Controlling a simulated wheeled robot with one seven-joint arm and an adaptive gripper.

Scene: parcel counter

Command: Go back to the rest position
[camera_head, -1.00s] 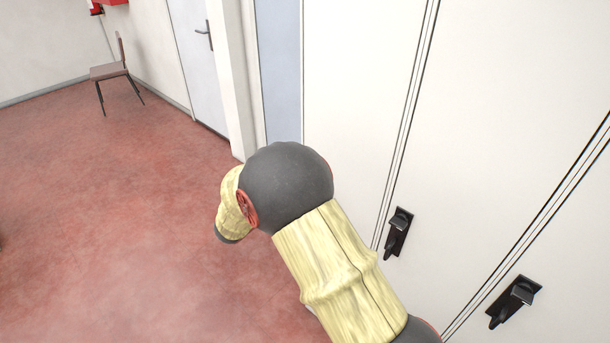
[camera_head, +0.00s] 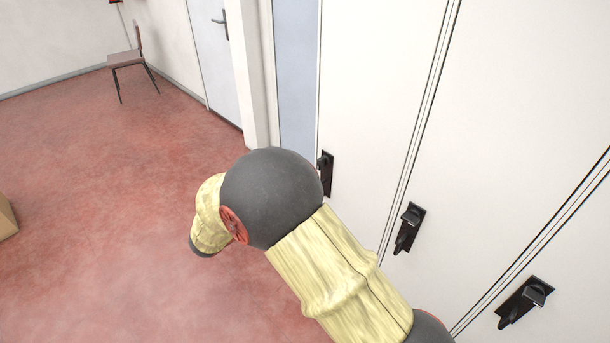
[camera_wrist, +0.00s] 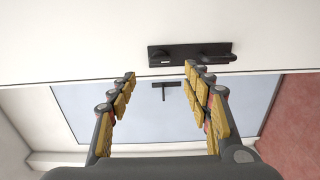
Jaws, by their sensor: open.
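My gripper (camera_wrist: 160,80) shows in the wrist view with its two fingers apart and nothing between them. Beyond the fingertips is a black handle (camera_wrist: 190,54) on a white locker door; I cannot tell whether the fingers touch it, but they are not closed on it. In the head view my arm reaches up from the lower right, bent at a dark round joint, in front of the white doors. The gripper itself is not seen in the head view.
White locker doors (camera_head: 500,130) with black handles (camera_head: 409,228) stand close on the right. A grey door (camera_head: 215,60) and a chair (camera_head: 130,60) are at the back. A cardboard box (camera_head: 6,218) shows at the left edge.

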